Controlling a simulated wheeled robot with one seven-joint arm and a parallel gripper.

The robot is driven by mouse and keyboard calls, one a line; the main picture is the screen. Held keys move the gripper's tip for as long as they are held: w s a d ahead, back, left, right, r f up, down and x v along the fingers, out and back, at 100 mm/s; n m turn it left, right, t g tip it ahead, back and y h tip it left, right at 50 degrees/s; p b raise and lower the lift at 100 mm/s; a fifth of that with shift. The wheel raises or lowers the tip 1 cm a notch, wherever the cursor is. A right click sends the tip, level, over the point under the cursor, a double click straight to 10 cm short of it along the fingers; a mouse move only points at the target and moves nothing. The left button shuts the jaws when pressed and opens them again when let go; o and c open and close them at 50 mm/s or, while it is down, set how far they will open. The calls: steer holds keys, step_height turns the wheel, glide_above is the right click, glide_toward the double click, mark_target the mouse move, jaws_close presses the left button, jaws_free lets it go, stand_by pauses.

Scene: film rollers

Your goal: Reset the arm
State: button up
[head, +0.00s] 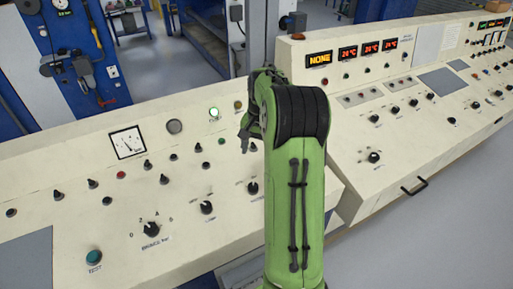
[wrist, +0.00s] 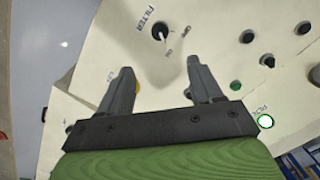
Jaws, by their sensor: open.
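My gripper (wrist: 160,72) is open and empty in the wrist view, its two dark fingers apart above the cream panel. In the head view the gripper (head: 246,132) is mostly hidden behind my green arm (head: 296,200), which reaches over the left control console (head: 60,160). A black knob labelled FILTER (wrist: 160,31) lies beyond the fingertips in the wrist view. Something yellow shows partly behind the left finger. Whether the fingers touch the panel cannot be told.
A lit lamp (head: 214,113), a gauge (head: 128,142) and several knobs and buttons sit on the left console. A right console (head: 440,125) carries red displays (head: 369,48) and a front handle (head: 414,186). Grey floor (head: 440,225) is clear at lower right.

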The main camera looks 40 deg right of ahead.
steer(key=s+a+r+n+t+h, duration=0.1)
steer(key=s+a+r+n, duration=0.15)
steer(key=a+r, duration=0.4)
steer(key=s+a+r+n+t+h, duration=0.1)
steer(key=s+a+r+n, duration=0.2)
steer(key=a, duration=0.7)
steer(key=s+a+n+t+y, duration=0.1)
steer(key=s+a+n+t, duration=0.2)
steer(key=s+a+n, duration=0.3)
steer(key=s+a, duration=0.4)
steer(key=s, duration=0.3)
steer(key=shift+s+a, duration=0.25)
steer(key=shift+s, duration=0.05)
steer(key=shift+n, duration=0.25)
